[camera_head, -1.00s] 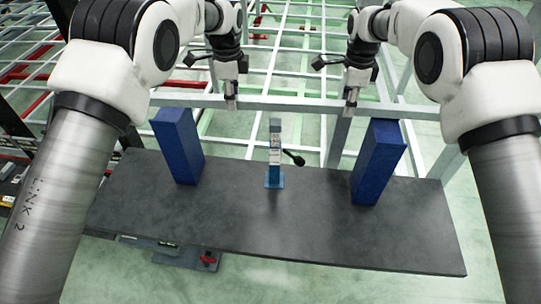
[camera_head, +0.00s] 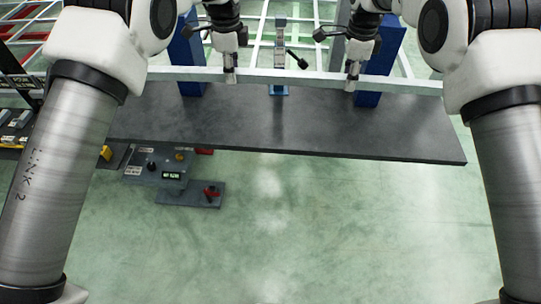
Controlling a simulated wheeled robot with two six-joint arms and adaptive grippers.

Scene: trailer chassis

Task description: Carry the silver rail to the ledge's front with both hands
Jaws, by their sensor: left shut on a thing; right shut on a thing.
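The silver rail (camera_head: 290,78) is a long, pale bar lying nearly level across the head view. My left gripper (camera_head: 231,78) is shut on it left of its middle. My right gripper (camera_head: 352,80) is shut on it right of its middle. The rail shows in front of the two blue blocks and over the back part of the dark grey ledge (camera_head: 290,125). I cannot tell how high above the ledge it is. The ledge's front edge is bare.
The left blue block (camera_head: 190,55) and right blue block (camera_head: 370,97) stand on the ledge, with a small blue stand (camera_head: 279,89) between them. A control panel (camera_head: 157,168) and a plate with a red part (camera_head: 205,193) lie front left. Green floor in front is clear.

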